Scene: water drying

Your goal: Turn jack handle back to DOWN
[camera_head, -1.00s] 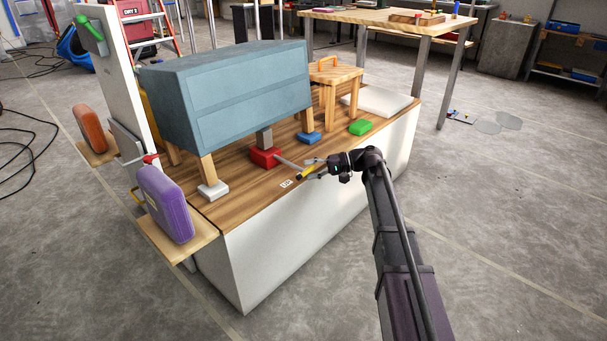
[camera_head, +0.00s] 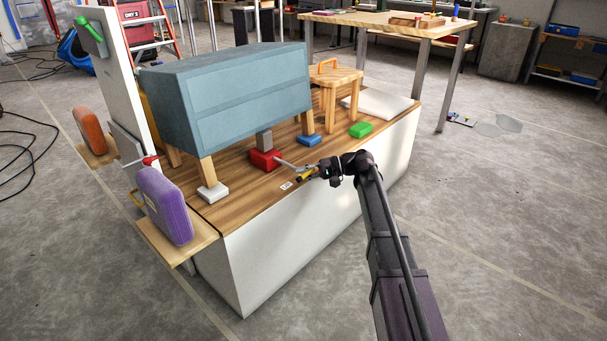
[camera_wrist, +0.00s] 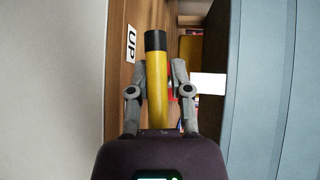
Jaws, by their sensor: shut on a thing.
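The red jack (camera_head: 263,160) sits on the wooden top under the teal cabinet (camera_head: 232,95). A thin grey crank rod runs right from it to a yellow handle grip (camera_head: 305,178). My gripper (camera_head: 318,172) is shut on this handle near the front edge of the wooden top. In the wrist view, the yellow handle (camera_wrist: 157,88) with its black end lies between the two fingers of my gripper (camera_wrist: 157,80). A white UP label (camera_wrist: 131,43) lies left of the handle there; it also shows in the head view (camera_head: 286,185). I see no DOWN label.
A blue block (camera_head: 309,140), a green block (camera_head: 360,129) and a wooden stool (camera_head: 335,88) are behind the handle. A white block (camera_head: 213,191) is under the near cabinet leg. A purple case (camera_head: 166,205) stands at the left.

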